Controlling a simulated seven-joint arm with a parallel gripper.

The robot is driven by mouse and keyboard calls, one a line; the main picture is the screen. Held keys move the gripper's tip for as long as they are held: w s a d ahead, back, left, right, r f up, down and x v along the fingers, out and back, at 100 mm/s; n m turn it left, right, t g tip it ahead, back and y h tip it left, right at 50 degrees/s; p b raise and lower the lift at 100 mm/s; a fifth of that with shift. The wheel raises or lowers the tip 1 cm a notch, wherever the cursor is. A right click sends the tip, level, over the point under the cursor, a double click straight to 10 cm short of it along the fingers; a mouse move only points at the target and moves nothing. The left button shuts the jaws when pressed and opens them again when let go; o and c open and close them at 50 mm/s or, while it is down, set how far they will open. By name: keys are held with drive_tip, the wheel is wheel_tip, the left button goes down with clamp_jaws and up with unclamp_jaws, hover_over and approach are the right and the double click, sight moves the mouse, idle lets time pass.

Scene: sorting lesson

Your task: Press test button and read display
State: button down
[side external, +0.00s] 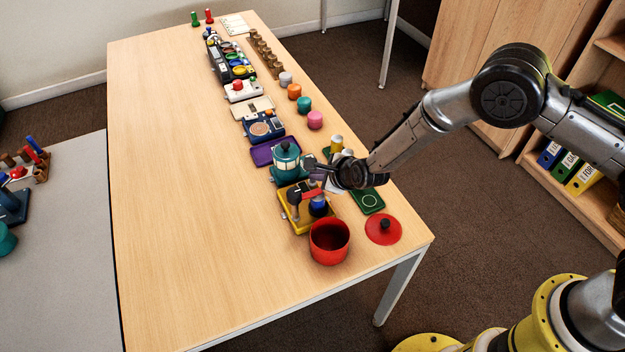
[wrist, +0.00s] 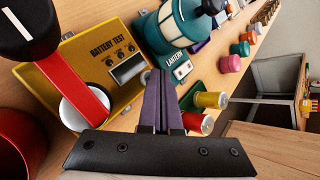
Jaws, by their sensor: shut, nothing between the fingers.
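The yellow battery tester (side external: 287,212) sits near the table's front end; its "BATTERY TEST" label shows in the wrist view (wrist: 112,42). Its display (wrist: 128,69) is a small dark window in a pale frame; I cannot read anything on it. Several small dark round parts (wrist: 119,54) lie between label and display; I cannot tell which is the test button. A red arm with a black knob (wrist: 28,33) crosses a white disc at the tester's left. My gripper (wrist: 160,76) is shut and empty, its tips beside the display's lower right edge; contact is unclear. It also shows in the side view (side external: 314,166).
A teal lantern (wrist: 178,27) stands right beside the tester. Yellow (wrist: 211,100) and red (wrist: 198,123) cylinders lie right of my fingers. A red pot (side external: 329,243) and red lid (side external: 383,230) are at the front. The table's left half (side external: 190,190) is clear.

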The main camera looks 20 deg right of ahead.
drive_tip(key=shift+f, duration=0.5)
idle(0.9)
drive_tip(key=shift+r, duration=0.9)
wheel_tip(320, 180, up, 5)
idle(0.5)
idle(0.6)
